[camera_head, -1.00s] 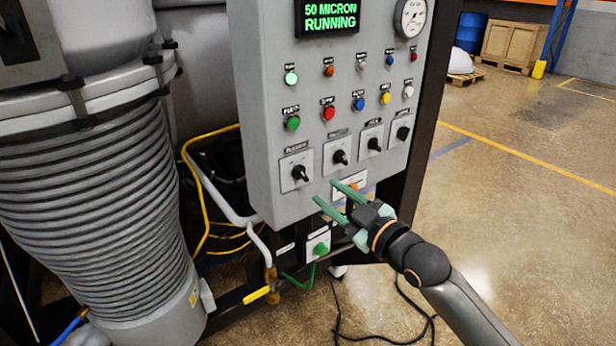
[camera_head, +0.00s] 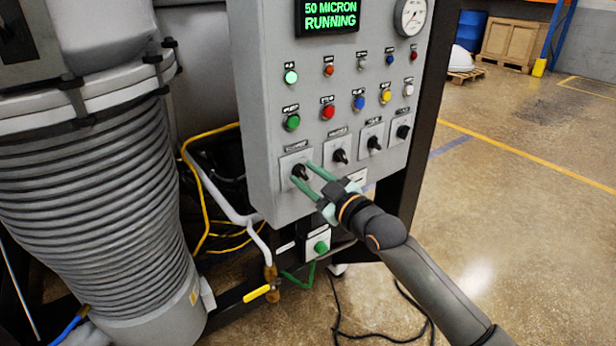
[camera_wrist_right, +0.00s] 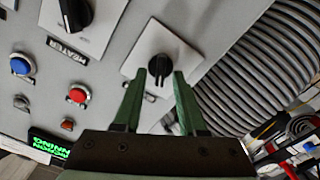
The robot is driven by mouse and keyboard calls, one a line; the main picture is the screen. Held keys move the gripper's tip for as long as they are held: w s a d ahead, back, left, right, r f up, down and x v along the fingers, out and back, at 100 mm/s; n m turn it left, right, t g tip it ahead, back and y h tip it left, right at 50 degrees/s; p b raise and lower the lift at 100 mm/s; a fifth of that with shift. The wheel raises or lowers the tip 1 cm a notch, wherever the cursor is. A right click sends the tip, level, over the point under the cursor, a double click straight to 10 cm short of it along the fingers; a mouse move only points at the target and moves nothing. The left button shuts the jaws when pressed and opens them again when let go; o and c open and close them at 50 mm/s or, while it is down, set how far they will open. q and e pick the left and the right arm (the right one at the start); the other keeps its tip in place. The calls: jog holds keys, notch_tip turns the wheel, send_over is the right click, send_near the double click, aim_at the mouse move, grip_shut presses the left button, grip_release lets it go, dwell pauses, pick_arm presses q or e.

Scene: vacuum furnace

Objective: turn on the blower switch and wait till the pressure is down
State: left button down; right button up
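A row of black rotary switches on square light plates runs along the lower part of the grey control panel (camera_head: 270,120). The leftmost switch (camera_head: 299,172) has a label too blurred to read; I cannot tell if it is the blower switch. It also shows in the right wrist view (camera_wrist_right: 160,66). My right gripper (camera_head: 305,173) has its two green fingers apart, with the tips at this switch, one on each side of its near part; contact is unclear. The display (camera_head: 328,16) reads "50 MICRON RUNNING". My left gripper is not in view.
Coloured buttons, including a red one (camera_head: 328,112), sit above the switches. A round gauge (camera_head: 411,16) is at the panel's top right. A large ribbed grey hose (camera_head: 90,210) stands left of the panel. The floor to the right is open.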

grip_shut()
jog(key=shift+m, duration=0.4)
jog(key=shift+m+p, duration=0.55)
jog(key=shift+m, duration=0.05)
jog(key=m+p, duration=0.1)
jog(key=m, duration=0.1)
jog(key=shift+w+d+m, duration=0.1)
jog(key=shift+m, duration=0.2)
jog(key=m, duration=0.3)
jog(key=shift+d+m+p, duration=0.1)
jog(key=shift+m+p, duration=0.2)
jog(key=shift+w+m, duration=0.1)
jog(key=shift+m, duration=1.7)
jog(key=shift+f, duration=0.1)
jog(key=shift+o, duration=0.5)
grip_release()
